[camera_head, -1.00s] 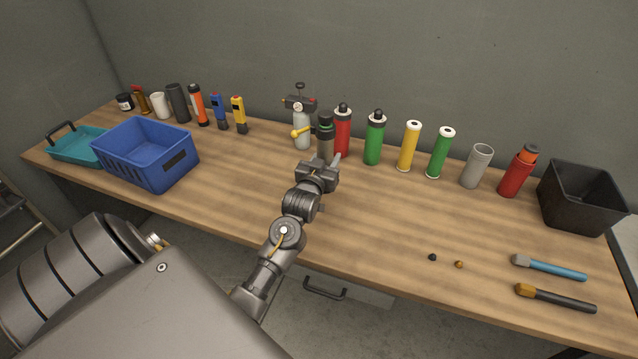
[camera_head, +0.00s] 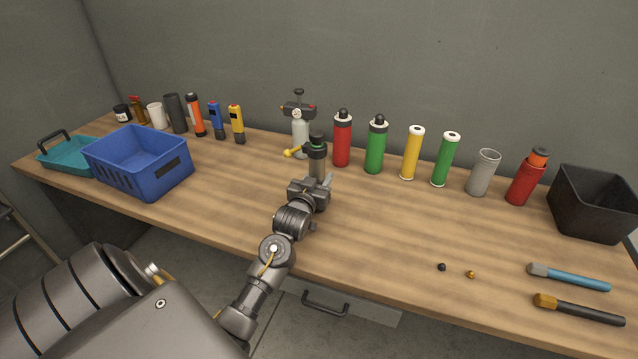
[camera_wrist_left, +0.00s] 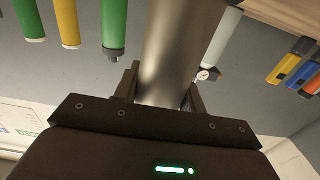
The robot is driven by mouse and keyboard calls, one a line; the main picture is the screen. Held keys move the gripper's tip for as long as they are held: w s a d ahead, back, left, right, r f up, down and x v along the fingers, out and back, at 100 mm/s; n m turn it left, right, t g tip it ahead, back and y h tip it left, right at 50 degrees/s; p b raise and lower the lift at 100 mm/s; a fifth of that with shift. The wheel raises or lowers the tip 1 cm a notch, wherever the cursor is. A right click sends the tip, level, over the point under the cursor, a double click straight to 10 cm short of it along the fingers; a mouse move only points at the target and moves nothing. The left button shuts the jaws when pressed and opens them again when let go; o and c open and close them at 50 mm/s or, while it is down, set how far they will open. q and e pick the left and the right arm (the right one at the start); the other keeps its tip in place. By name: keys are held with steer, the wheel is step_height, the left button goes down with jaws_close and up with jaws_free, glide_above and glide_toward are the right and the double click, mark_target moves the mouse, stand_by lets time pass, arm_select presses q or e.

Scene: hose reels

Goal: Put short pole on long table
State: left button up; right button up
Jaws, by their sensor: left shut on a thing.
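The long table is a wooden workbench (camera_head: 395,225) along the wall. In the left wrist view the bottle's shiny side (camera_wrist_left: 172,60) fills the space between the fingers (camera_wrist_left: 160,95). My right gripper is not in view.
A blue crate (camera_head: 130,178) is left, a black bin (camera_head: 592,215) right. Brushes (camera_head: 570,279) lie front right. The table's middle is clear.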

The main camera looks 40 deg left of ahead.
arm_select(q)
steer(key=o, duration=1.2)
steer(key=shift+r, duration=0.15)
steer(key=shift+s+d, duration=0.15)
steer(key=shift+s, duration=0.2)
steer(key=b+v, duration=0.2)
steer(key=v, duration=0.9)
steer(key=shift+s, duration=0.15)
